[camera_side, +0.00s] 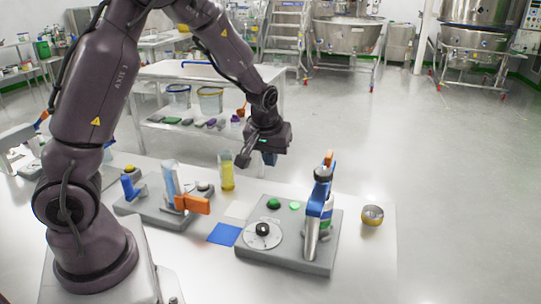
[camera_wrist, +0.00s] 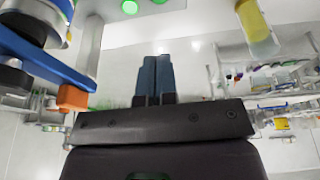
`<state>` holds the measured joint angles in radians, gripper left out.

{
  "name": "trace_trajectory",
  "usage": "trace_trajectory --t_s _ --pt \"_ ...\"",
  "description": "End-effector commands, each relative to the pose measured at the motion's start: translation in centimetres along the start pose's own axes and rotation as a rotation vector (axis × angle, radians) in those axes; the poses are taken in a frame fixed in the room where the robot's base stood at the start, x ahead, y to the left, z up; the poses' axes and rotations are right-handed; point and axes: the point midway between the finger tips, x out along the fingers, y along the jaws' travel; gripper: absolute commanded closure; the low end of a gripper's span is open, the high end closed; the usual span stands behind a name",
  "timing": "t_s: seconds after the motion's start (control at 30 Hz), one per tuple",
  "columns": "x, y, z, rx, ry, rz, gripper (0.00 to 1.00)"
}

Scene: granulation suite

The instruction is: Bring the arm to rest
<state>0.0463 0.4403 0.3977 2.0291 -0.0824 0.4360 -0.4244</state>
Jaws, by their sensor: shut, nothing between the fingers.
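My dark arm reaches from its base at the left of the side view up and over the bench.
A grey panel (camera_side: 252,247) carries a dial, green buttons and a device with a blue handle (camera_side: 314,200) and orange tip. To its left stand a blue cylinder (camera_side: 169,180) and an orange handle (camera_side: 192,204). A small round bowl (camera_side: 372,215) sits right.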

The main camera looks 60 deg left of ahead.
Motion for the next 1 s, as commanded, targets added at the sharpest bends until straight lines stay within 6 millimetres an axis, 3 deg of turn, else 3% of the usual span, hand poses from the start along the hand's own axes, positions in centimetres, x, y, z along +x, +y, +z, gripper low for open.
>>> trace_trajectory --t_s 0.43,0.57,0.8,1.0 --pt "-0.3 -0.1 0.1 0.016 -0.006 -0.003 1.00" --pt "-0.4 -0.8 2.8 0.121 -0.104 -0.031 1.00" --pt "-7.3 -0.1 7.9 0.352 -0.185 0.079 1.00" --pt "-14.0 -0.7 12.1 0.551 -0.143 0.180 1.00"
